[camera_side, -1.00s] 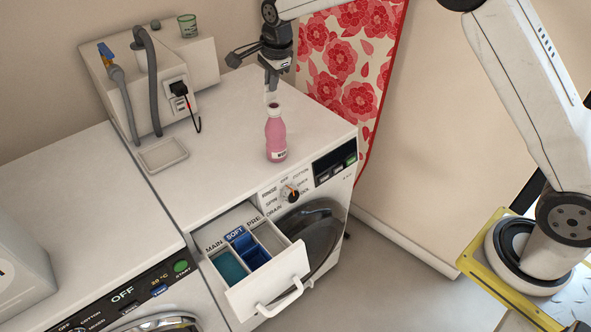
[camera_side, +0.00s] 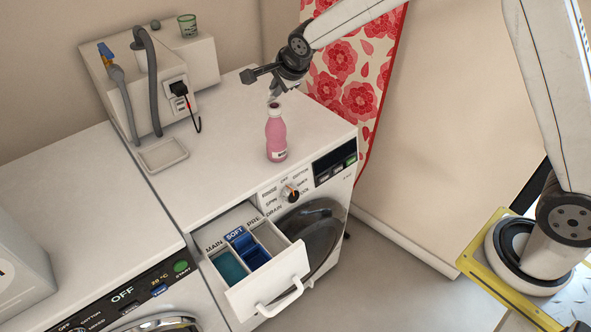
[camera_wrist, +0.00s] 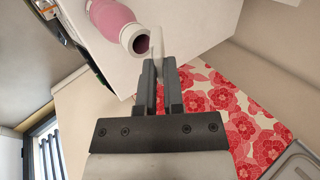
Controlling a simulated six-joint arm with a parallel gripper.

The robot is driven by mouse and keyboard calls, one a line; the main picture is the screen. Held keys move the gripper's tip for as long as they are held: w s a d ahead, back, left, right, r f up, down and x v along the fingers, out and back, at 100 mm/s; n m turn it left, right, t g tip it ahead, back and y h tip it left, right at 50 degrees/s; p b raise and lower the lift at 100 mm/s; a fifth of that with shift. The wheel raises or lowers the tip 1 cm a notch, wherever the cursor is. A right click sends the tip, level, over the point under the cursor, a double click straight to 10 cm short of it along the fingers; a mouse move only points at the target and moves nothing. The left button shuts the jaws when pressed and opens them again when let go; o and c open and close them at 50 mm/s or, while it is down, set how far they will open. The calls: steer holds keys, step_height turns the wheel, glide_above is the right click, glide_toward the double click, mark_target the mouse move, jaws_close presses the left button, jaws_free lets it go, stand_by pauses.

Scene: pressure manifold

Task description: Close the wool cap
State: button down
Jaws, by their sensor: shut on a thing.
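The pink wool bottle (camera_side: 276,136) stands upright on the white washing machine top, its dark mouth open. It also shows in the wrist view (camera_wrist: 112,20), with the open neck just left of my fingertips. My gripper (camera_side: 275,94) is low and tilted, right above and behind the bottle's neck. In the wrist view my gripper (camera_wrist: 160,68) is closed on a small white piece, which looks like the wool cap (camera_wrist: 155,43). The cap is beside the mouth, not on it. Whether it touches the neck I cannot tell.
The detergent drawer (camera_side: 270,290) is pulled out at the front, with MAIN, SOFT and PRE compartments. A shallow tray (camera_side: 163,155) lies left of the bottle. A box with hoses (camera_side: 160,75) stands behind. A red floral cloth (camera_side: 350,75) hangs at the right.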

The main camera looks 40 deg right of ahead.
stand_by(0.3)
steer(key=c, duration=0.7)
jaws_free()
steer(key=shift+s+r, duration=0.1)
steer(key=shift+v, duration=3.75)
steer(key=shift+s, duration=0.1)
